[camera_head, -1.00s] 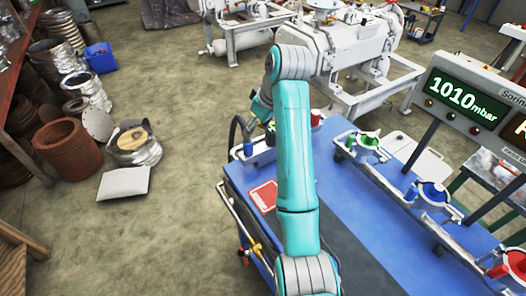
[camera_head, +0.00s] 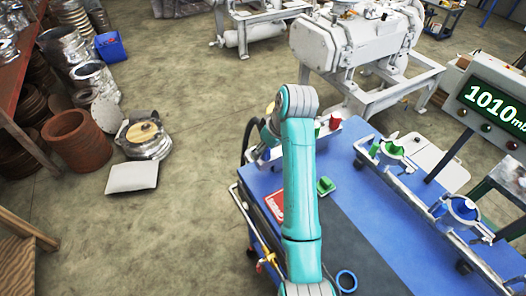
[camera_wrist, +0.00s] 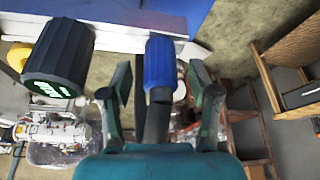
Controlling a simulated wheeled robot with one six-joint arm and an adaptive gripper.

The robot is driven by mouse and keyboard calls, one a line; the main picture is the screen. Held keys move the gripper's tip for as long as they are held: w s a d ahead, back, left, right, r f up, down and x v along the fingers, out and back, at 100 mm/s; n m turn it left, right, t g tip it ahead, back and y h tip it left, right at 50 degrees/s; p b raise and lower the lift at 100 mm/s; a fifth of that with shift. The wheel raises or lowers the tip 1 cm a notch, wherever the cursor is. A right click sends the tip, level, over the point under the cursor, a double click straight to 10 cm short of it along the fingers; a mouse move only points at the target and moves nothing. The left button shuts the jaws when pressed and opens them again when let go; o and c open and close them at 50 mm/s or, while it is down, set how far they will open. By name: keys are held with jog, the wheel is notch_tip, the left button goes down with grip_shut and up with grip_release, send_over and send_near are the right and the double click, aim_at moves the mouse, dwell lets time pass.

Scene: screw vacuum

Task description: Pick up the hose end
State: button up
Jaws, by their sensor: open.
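In the wrist view, the hose end (camera_wrist: 160,65) is a blue sleeve on a dark stem. It sits between the two fingers of my gripper (camera_wrist: 163,90), with a visible gap on either side. My gripper is open, and I cannot tell how deep the hose end sits between the fingers. In the head view, a black hose (camera_head: 249,138) curves at the far left corner of the blue table.
A black cap with green lettering (camera_wrist: 60,57) is close to the left finger in the wrist view.

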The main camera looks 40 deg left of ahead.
jog(key=shift+f, duration=0.1)
jog(key=shift+a, duration=0.1)
grip_shut()
